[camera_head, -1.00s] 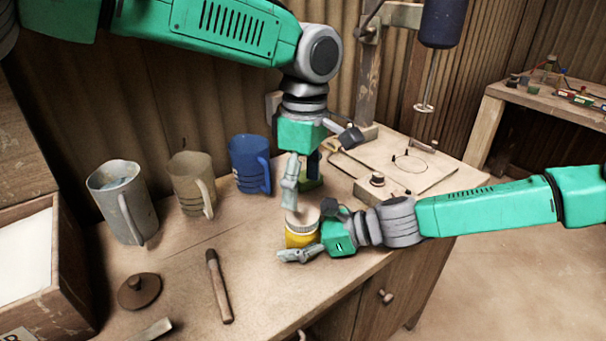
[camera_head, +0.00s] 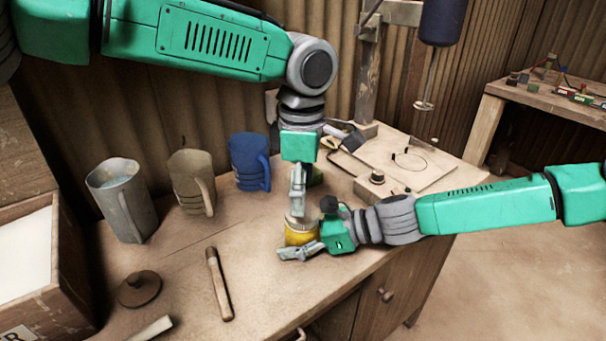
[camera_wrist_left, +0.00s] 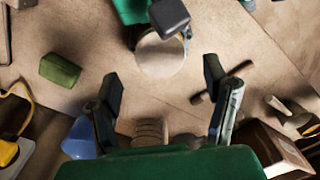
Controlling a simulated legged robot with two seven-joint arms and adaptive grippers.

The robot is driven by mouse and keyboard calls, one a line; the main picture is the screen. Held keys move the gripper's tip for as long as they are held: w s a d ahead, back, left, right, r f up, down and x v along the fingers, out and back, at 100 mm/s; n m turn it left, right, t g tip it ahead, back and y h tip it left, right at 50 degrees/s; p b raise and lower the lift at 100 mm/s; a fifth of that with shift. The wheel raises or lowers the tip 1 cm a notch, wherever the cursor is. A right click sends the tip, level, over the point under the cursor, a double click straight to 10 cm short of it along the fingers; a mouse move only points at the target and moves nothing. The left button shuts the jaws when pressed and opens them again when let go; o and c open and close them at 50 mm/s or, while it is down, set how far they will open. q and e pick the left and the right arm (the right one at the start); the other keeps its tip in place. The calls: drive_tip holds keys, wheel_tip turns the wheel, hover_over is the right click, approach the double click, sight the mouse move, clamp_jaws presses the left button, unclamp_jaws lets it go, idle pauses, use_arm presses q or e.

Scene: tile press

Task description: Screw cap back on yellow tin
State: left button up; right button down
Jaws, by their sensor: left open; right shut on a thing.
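The yellow tin (camera_head: 298,239) stands upright near the front edge of the bench. A pale round top, which looks like the cap (camera_wrist_left: 160,56), shows on the tin in the left wrist view. I cannot tell whether it is seated or threaded. My right gripper (camera_head: 308,249) comes in from the right, low, and is shut on the yellow tin. My left gripper (camera_head: 297,205) points down just above the tin and partly hides its top. In the left wrist view its fingers (camera_wrist_left: 170,100) are spread, with nothing between them.
A grey jug (camera_head: 125,205), a beige mug (camera_head: 190,180) and a blue mug (camera_head: 248,163) stand behind left. A brown lid (camera_head: 139,287) and a wooden-handled tool (camera_head: 219,285) lie at front left. A green block (camera_wrist_left: 60,70) and a board (camera_head: 425,168) lie farther back.

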use_arm(q)
wheel_tip(320, 180, down, 5)
drive_tip(key=shift+r, duration=0.1)
use_arm(e)
drive_tip(key=shift+d+f, duration=0.1)
drive_tip(key=shift+f, duration=0.1)
use_arm(q)
drive_tip(key=c, duration=1.2)
drive_tip(key=o, duration=1.3)
drive_tip(key=shift+r, duration=2.25)
